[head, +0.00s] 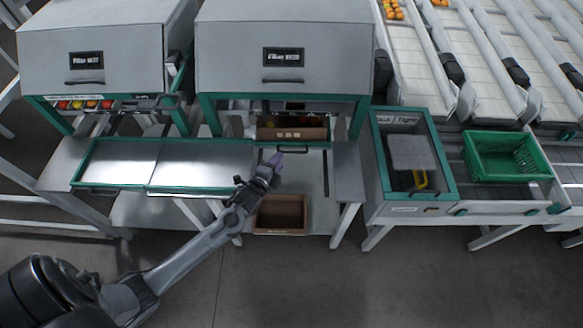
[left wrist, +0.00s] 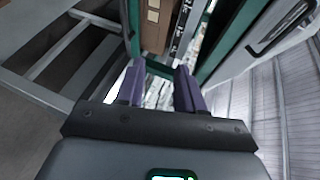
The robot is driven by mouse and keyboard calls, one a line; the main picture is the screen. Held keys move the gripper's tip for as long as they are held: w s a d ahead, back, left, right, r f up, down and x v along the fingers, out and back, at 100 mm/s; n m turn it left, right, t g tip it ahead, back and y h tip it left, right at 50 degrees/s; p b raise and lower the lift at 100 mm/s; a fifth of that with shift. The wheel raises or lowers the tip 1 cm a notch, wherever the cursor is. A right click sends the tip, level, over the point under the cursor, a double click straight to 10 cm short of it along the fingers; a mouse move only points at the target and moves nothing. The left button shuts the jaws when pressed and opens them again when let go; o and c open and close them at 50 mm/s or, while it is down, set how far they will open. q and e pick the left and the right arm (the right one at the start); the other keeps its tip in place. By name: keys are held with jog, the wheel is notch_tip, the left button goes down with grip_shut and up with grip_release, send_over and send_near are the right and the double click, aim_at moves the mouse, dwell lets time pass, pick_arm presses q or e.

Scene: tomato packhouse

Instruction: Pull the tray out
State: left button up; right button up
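A green-rimmed tray (head: 315,144) sits under the second filler machine, with a cardboard box on it and a dark handle along its front. My left gripper (head: 274,160), with purple fingers, is at the left part of the tray's front edge, close to the handle. In the left wrist view my gripper's two fingers (left wrist: 160,82) stand apart. A green edge (left wrist: 158,68) crosses just beyond the fingertips, and nothing is seen clamped between them. Whether the fingers touch the handle cannot be told. My right gripper is not in view.
An open brown box (head: 281,214) stands on the lower shelf below the tray. A shiny green-framed steel surface (head: 205,164) lies to the left. The floor in front is clear.

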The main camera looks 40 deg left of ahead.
pick_arm(q)
jog(key=w+a+f+b, duration=0.2)
jog(key=w+f+b, duration=0.3)
jog(key=f+b, duration=0.5)
jog(key=w+a+f+t, duration=0.1)
jog(key=w, duration=0.6)
jog(key=shift+a+f+y+b, duration=0.3)
jog(key=shift+a+f+b, duration=0.1)
jog(key=shift+b, duration=0.05)
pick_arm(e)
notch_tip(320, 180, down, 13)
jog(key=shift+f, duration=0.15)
pick_arm(q)
jog(key=shift+w, duration=0.2)
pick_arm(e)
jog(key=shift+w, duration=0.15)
pick_arm(q)
grip_shut()
